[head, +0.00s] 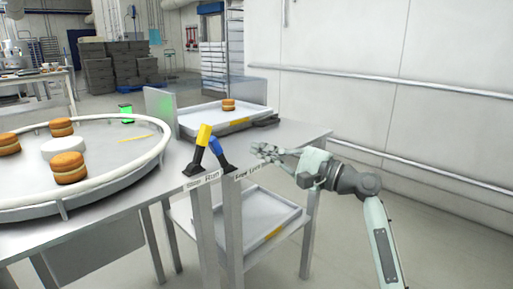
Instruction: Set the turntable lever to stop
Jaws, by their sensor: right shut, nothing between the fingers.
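The round turntable (100,190) with a pale rim stands at the left and carries several filled rounds (70,168). The yellow lever (203,135) rises from a black base at the table's front corner, above a label (203,180) that reads Stop at left and Run at right. It leans to the right, toward the Run side. A blue lever (216,147) beside it leans left, above its own label, too small to read surely. My right gripper (257,151) is shut and empty, to the right of both levers and apart from the yellow one. My left gripper is out of view.
A tray (195,119) with one filled round (228,105) sits behind the levers. A clear upright panel (160,112) and a green-lit box (126,110) stand near the turntable. A lower tray (255,209) is under the table. The floor at right is free.

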